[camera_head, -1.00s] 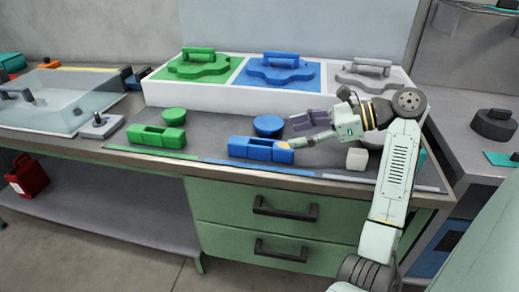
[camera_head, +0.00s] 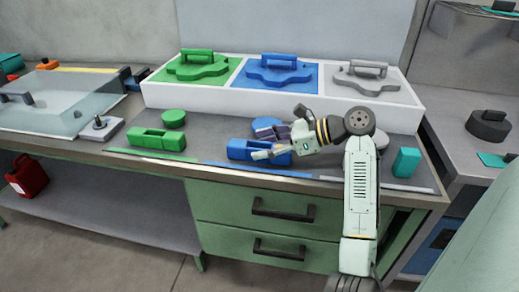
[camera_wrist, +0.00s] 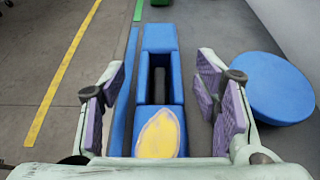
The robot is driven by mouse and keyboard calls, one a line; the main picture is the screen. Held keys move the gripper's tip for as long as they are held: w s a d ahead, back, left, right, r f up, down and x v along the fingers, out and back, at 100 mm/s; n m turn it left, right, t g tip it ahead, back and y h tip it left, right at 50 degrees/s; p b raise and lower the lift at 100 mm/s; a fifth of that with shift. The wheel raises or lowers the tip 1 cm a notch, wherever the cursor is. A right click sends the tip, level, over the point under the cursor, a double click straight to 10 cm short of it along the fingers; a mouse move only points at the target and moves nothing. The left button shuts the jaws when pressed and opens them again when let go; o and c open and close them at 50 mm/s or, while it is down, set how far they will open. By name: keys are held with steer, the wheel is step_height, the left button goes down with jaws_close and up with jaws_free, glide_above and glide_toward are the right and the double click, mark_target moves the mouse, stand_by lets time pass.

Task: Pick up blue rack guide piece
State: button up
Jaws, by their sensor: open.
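The blue rack guide piece (camera_head: 236,150) is a long block with a slot, lying on the bench, partly hidden by my gripper (camera_head: 265,143) in the head view. In the wrist view the blue piece (camera_wrist: 158,38) runs lengthwise up the picture. A yellow oval patch marks its near end. My open gripper (camera_wrist: 160,90) has a purple-padded finger on each side of the block, with gaps to both sides. I cannot tell how far the fingertips are above the bench. Nothing is held.
A blue round piece (camera_wrist: 276,88) lies close to the right finger. Behind is a white tray (camera_head: 300,98) with green, blue and grey handled plates. A green slotted block (camera_head: 157,139) is to the left, a teal block (camera_head: 406,162) to the right. The bench's front edge is near.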

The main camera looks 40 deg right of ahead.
jaws_close()
stand_by(0.8)
